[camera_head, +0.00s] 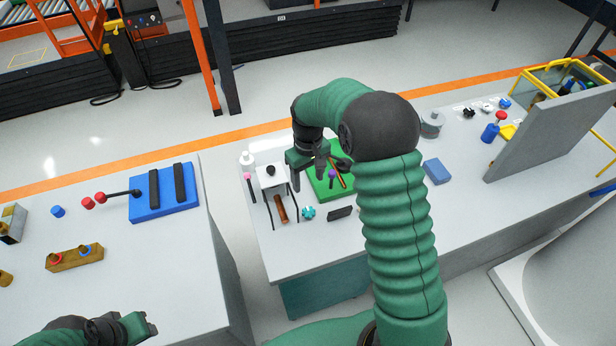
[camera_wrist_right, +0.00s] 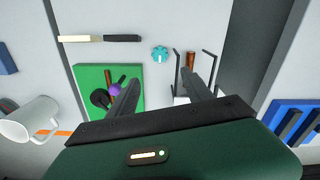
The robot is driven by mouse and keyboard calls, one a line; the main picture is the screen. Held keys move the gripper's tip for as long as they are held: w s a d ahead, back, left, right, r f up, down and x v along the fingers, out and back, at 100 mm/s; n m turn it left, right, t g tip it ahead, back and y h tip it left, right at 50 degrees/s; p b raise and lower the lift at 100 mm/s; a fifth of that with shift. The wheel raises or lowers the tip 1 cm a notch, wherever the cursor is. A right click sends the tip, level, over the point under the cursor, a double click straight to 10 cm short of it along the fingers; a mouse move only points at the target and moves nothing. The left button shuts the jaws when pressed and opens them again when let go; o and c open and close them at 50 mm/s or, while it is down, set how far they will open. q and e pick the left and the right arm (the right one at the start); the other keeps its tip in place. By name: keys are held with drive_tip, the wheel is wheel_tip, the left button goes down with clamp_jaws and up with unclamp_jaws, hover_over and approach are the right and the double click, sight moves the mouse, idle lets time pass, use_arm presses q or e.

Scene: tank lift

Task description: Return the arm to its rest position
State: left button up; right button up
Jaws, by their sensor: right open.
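My right arm (camera_head: 400,230) is green and ribbed and reaches up and over the middle table. Its gripper (camera_head: 307,182) hangs above the left part of that table, near a green board (camera_head: 322,190). In the right wrist view its two dark fingers (camera_wrist_right: 165,88) are spread apart with nothing between them. My left gripper (camera_head: 148,326) shows only in part at the bottom left, near the left table's front edge. I cannot see its jaws clearly. My right arm hides part of the middle table.
The middle table (camera_head: 285,262) holds a teal gear (camera_head: 308,213), a brown-handled tool (camera_head: 281,208) and a blue block (camera_head: 437,171). A grey panel (camera_head: 550,130) stands at its right. The left table (camera_head: 150,270) holds a blue board (camera_head: 164,205). A gap separates the tables.

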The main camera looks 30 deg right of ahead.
drive_tip(key=shift+r, duration=0.5)
drive_tip(key=s+a+t, duration=0.1)
drive_tip(key=s+a, duration=0.4)
drive_tip(key=s, duration=0.3)
drive_tip(key=s+a+r+t, duration=0.1)
drive_tip(key=s+a, duration=0.5)
drive_tip(key=s, duration=0.2)
drive_tip(key=shift+s+a+t, duration=0.15)
drive_tip(key=shift+a+t, duration=0.05)
drive_tip(key=shift+t, duration=0.1)
drive_tip(key=shift+s+a+r, duration=0.1)
drive_tip(key=shift+s, duration=0.05)
drive_tip(key=shift+a, duration=0.2)
drive_tip(key=shift+d, duration=0.2)
